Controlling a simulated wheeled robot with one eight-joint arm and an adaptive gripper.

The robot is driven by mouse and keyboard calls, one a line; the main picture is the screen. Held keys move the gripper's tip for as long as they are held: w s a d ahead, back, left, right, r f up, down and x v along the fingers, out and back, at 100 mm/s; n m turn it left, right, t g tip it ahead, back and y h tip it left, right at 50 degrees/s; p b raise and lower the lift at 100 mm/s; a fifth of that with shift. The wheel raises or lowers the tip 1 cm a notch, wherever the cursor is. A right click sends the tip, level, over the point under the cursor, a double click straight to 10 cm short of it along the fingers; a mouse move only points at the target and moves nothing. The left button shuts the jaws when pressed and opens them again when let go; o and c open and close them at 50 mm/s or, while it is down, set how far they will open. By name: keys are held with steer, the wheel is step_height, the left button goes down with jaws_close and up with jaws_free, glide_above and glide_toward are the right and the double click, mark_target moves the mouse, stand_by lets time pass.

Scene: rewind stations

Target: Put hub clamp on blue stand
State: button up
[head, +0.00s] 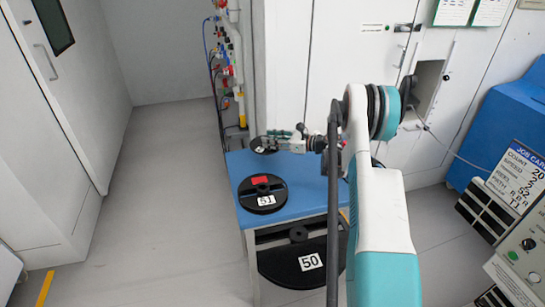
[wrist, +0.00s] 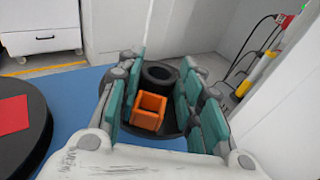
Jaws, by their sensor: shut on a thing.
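An orange hollow square piece (wrist: 148,111), which I take for the hub clamp, sits between the teal-padded fingers of my gripper (wrist: 155,95) in the wrist view. My gripper is shut on it. Just beyond it stands a black ring-shaped hub (wrist: 160,75) on a small dark disc. In the head view my gripper (head: 276,140) is low over the far end of the blue-topped stand (head: 300,170), beside the small black disc (head: 261,149). The orange piece cannot be made out there. Whether it touches the disc is unclear.
A larger black reel marked 51 (head: 262,202), with a red patch, lies on the stand's near left. A black reel marked 50 (head: 285,265) sits below the top. Pipes and valves (head: 235,60) run up the wall behind. A blue machine (head: 510,120) stands right.

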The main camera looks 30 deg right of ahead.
mark_target(272, 159)
step_height(272, 159, down, 6)
steer(key=shift+f+b, duration=0.25)
steer(key=shift+b, duration=0.55)
steer(key=o, duration=1.3)
steer(key=shift+r, duration=0.1)
steer(key=p+v, duration=0.2)
steer(key=v, duration=1)
steer(key=shift+p, duration=0.4)
